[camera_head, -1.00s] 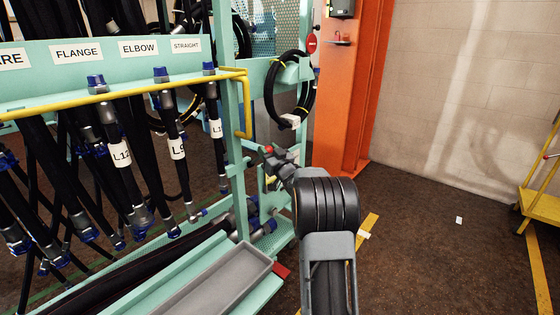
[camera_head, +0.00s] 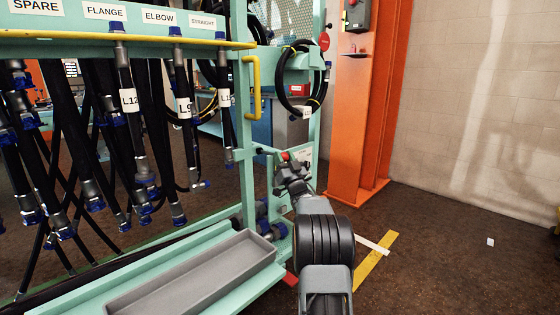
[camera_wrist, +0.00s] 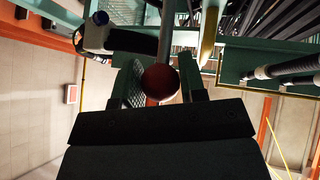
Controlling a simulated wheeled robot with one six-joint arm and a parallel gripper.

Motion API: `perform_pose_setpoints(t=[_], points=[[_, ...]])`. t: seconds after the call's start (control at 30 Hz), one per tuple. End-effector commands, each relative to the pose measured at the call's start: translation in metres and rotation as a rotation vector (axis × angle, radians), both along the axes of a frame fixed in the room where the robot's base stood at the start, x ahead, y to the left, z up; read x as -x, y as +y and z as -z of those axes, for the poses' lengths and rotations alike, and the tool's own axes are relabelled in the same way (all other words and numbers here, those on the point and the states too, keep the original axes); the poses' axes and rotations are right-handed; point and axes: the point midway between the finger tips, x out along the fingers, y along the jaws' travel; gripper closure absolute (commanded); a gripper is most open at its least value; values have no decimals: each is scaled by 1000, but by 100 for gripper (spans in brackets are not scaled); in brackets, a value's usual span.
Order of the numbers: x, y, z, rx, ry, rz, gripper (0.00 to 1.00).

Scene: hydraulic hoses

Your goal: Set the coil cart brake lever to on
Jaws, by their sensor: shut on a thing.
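The brake lever's red knob (camera_head: 285,156) is at the end of a thin rod at the right end post of the teal coil cart (camera_head: 245,190). My gripper (camera_head: 288,165) is at the knob, partly hidden by my own wrist in the head view. In the wrist view, the dark red ball knob (camera_wrist: 160,82) sits between the fingers of my gripper (camera_wrist: 162,88), with the grey lever rod (camera_wrist: 167,45) running away behind it. My gripper is shut on the knob. No on or off marking of the lever is readable.
Several black hoses (camera_head: 130,110) with blue-capped ends hang at the left. A coiled hose (camera_head: 297,75) hangs above my gripper. A grey tray (camera_head: 190,280) is in front. An orange column (camera_head: 365,100) stands behind, right.

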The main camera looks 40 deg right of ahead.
Motion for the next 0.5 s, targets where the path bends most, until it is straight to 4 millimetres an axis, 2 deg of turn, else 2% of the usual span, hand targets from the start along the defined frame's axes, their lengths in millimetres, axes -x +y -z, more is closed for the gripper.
perform_pose_setpoints(t=[0.03,0.5], points=[[-2,1,8,-1,11,-3,100],[-1,-4,12,-2,12,4,100]])
